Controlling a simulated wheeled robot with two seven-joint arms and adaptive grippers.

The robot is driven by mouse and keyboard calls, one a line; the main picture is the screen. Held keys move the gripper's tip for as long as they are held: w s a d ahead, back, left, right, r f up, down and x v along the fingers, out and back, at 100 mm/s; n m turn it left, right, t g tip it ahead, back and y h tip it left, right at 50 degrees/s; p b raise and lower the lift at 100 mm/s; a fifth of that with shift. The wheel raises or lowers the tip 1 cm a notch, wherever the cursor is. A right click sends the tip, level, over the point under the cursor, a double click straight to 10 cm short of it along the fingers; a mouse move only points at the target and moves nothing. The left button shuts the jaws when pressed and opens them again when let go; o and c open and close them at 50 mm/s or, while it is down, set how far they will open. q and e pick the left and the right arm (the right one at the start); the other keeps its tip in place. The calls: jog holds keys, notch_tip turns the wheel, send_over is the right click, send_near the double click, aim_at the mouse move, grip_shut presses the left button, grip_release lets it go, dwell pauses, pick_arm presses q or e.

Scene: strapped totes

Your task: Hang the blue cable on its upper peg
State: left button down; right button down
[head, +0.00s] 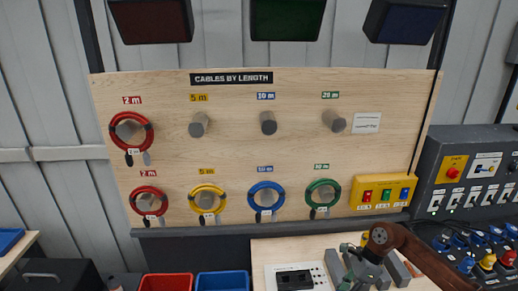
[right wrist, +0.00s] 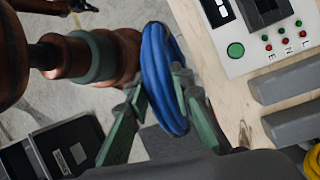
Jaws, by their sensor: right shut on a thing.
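The blue cable (right wrist: 162,80) is a coiled loop seen nearly edge-on in the right wrist view. The green fingers of my right gripper (right wrist: 158,88) are shut on it. In the head view my right gripper (head: 362,277) is low, below the board and right of centre; the held cable cannot be made out there. The upper blue-label peg (head: 268,123), marked 10 m, is bare, up and left of my right gripper. Another blue coil (head: 265,201) hangs on the lower blue-label peg.
The wooden board (head: 300,95) carries two rows of pegs. A red coil (head: 131,133) hangs upper left; red, yellow and green coils hang in the lower row. The upper yellow and green pegs are bare. A yellow switch box (head: 382,193) sits lower right on the board.

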jog(key=s+a+f+n+g+h+b, duration=0.1)
jog(key=s+n, duration=0.4)
jog(key=n, duration=0.5)
jog(key=s+a+f+n+g+h+b, duration=0.1)
jog(key=s+a+f+n+h, duration=0.3)
jog(key=n, duration=0.6)
jog(key=shift+s+g+h, duration=0.3)
jog(key=shift+s+h, duration=0.7)
jog(key=shift+s, duration=0.1)
jog(key=shift+a, duration=0.1)
